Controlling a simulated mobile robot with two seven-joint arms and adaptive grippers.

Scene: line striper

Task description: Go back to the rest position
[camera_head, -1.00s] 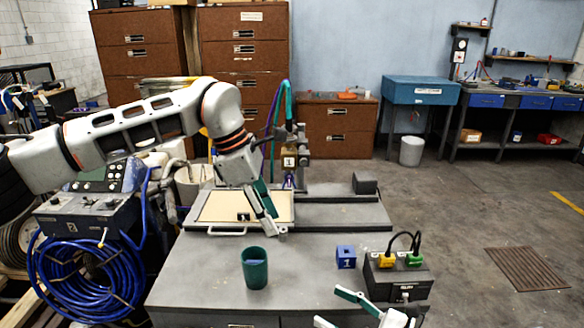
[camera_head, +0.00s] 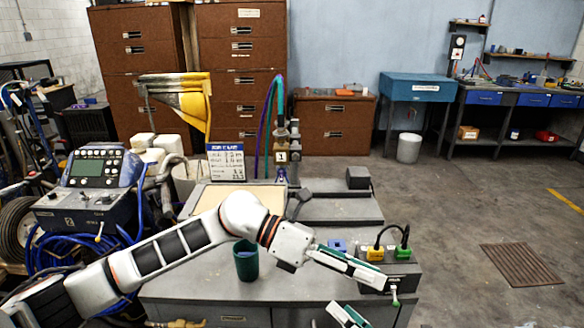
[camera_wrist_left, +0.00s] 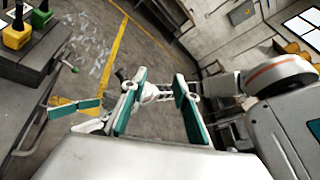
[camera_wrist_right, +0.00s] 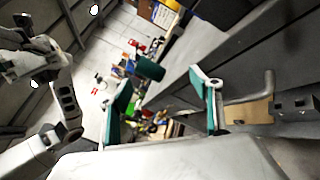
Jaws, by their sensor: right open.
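My left arm reaches across the head view from the left, low over the front of the grey bench. My left gripper (camera_head: 376,278) is in front of the black box with yellow and green plugs and overlaps it in the picture. In the left wrist view its two teal-padded fingers (camera_wrist_left: 157,90) are apart with nothing between them. My right gripper (camera_head: 347,314) shows only partly at the bottom edge, below the left one. In the right wrist view its fingers (camera_wrist_right: 166,92) are wide apart and empty.
A blue machine (camera_head: 100,170) stands left. Open floor (camera_head: 470,220) lies to the right.

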